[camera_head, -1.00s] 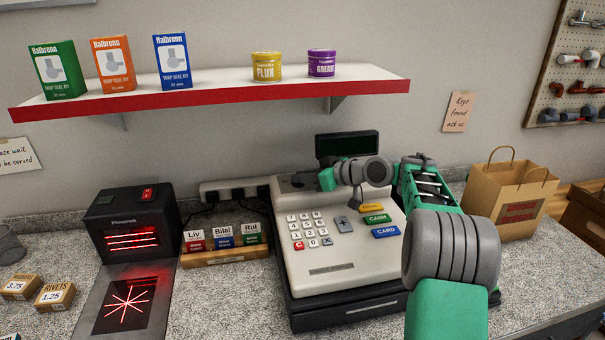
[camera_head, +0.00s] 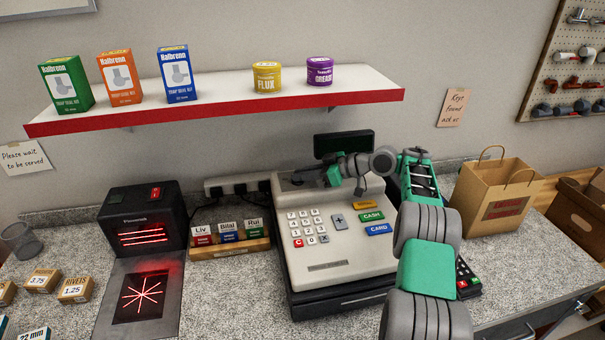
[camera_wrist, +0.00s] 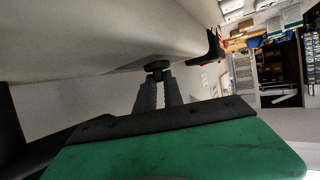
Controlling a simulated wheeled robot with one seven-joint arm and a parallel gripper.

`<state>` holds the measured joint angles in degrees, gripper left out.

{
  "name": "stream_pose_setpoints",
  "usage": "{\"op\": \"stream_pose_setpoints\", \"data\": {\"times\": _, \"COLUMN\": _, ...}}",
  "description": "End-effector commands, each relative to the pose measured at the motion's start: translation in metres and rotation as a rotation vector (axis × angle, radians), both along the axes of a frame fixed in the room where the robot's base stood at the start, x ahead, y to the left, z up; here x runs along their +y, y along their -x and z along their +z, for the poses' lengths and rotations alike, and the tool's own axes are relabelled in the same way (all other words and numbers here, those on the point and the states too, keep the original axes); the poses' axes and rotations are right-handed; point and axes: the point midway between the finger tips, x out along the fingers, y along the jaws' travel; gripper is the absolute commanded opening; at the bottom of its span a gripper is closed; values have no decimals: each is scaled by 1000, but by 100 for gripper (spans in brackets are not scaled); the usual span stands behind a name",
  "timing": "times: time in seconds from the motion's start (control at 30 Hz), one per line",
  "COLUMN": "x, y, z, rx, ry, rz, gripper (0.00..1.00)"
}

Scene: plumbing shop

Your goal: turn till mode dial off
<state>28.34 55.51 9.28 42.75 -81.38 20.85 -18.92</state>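The till (camera_head: 330,245) stands on the counter, a beige register with a keypad, coloured keys and a dark display behind. My gripper (camera_head: 318,178) reaches in from the right over the top left of its sloped face. A dark patch lies there, and the dial is too small to make out in the head view. In the wrist view, a small dark round knob (camera_wrist: 158,66), which looks like the mode dial, sits on the pale till surface. My two dark fingers (camera_wrist: 158,80) reach it, with a narrow gap between them. I cannot tell whether they grip it.
A card terminal (camera_head: 466,280) lies right of the till, beside my arm. A paper bag (camera_head: 490,200) stands farther right. A name-tagged tray (camera_head: 228,248) and a red-lit scanner (camera_head: 143,232) are on the left. A shelf (camera_head: 220,112) hangs above.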

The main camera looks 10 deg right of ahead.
Motion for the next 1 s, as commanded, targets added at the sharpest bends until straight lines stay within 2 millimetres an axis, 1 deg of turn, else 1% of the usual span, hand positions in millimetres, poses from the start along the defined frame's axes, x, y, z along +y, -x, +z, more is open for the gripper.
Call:
{"op": "stream_pose_setpoints", "data": {"times": 0.03, "x": 0, "y": 0, "z": -1, "rx": 2, "ry": 0, "rz": 0, "gripper": 17}}
{"op": "stream_pose_setpoints", "data": {"times": 0.2, "x": -1, "y": 0, "z": -2, "rx": 4, "ry": -1, "rz": 1, "gripper": 31}}
{"op": "stream_pose_setpoints", "data": {"times": 0.23, "x": -1, "y": 0, "z": -2, "rx": 4, "ry": -1, "rz": 1, "gripper": 33}}
{"op": "stream_pose_setpoints", "data": {"times": 0.47, "x": 0, "y": 0, "z": -1, "rx": 3, "ry": 0, "rz": 1, "gripper": 33}}
{"op": "stream_pose_setpoints", "data": {"times": 0.57, "x": 0, "y": 0, "z": 2, "rx": 2, "ry": 0, "rz": 1, "gripper": 33}}
{"op": "stream_pose_setpoints", "data": {"times": 0.67, "x": 1, "y": 0, "z": 17, "rx": 1, "ry": 0, "rz": 3, "gripper": 33}}
{"op": "stream_pose_setpoints", "data": {"times": 0.77, "x": 1, "y": 0, "z": 42, "rx": 3, "ry": 1, "rz": 2, "gripper": 33}}
{"op": "stream_pose_setpoints", "data": {"times": 0.83, "x": -3, "y": 6, "z": 47, "rx": 5, "ry": 2, "rz": -4, "gripper": 33}}
{"op": "stream_pose_setpoints", "data": {"times": 0.87, "x": -5, "y": 12, "z": 53, "rx": 6, "ry": 1, "rz": -7, "gripper": 33}}
{"op": "stream_pose_setpoints", "data": {"times": 0.93, "x": -5, "y": 30, "z": 71, "rx": 2, "ry": 1, "rz": -6, "gripper": 33}}
{"op": "stream_pose_setpoints", "data": {"times": 1.0, "x": 2, "y": 48, "z": 88, "rx": -3, "ry": 1, "rz": 3, "gripper": 33}}
